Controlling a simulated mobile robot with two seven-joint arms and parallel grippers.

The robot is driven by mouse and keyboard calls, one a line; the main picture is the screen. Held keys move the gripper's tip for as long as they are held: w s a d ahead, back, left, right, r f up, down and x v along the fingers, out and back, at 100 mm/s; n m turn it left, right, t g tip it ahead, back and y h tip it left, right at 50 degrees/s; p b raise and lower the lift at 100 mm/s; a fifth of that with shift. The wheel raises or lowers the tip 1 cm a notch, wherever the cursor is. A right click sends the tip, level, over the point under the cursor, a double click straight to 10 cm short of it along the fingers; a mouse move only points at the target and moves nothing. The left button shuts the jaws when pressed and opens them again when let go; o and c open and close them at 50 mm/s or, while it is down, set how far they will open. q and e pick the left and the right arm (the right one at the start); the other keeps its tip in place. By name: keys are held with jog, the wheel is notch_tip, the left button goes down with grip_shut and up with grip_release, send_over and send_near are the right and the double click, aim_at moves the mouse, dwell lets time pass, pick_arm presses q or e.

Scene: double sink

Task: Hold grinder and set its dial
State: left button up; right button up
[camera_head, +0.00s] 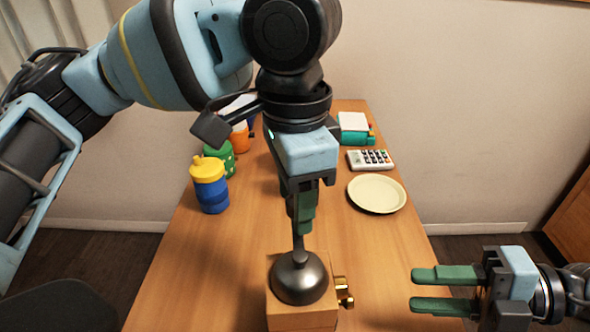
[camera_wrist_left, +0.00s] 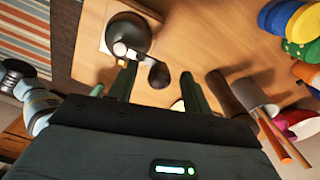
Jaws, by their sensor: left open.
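The grinder (camera_head: 301,282) is a wooden box with a dark metal dome on top, standing at the near middle of the table. A gold dial (camera_head: 345,292) sticks out from its right side. A thin crank rises from the dome. The dome also shows in the left wrist view (camera_wrist_left: 127,35), with the crank's dark knob (camera_wrist_left: 158,76) between the fingers or just beyond them. My left gripper (camera_head: 302,222) is open above the grinder, fingers pointing down around the crank's upper end; contact cannot be told. My right gripper (camera_head: 415,290) is open and empty, right of the grinder and dial, fingers pointing left.
A blue jar with a yellow lid (camera_head: 210,186) and a green container (camera_head: 226,158) stand at the left edge. A pale plate (camera_head: 377,193) and a calculator (camera_head: 370,160) lie at the right. My left arm hides part of the far table.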

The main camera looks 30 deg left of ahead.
pick_arm(q)
jog(key=shift+f, duration=0.35)
jog(key=shift+c, duration=0.2)
grip_shut()
dwell(0.5)
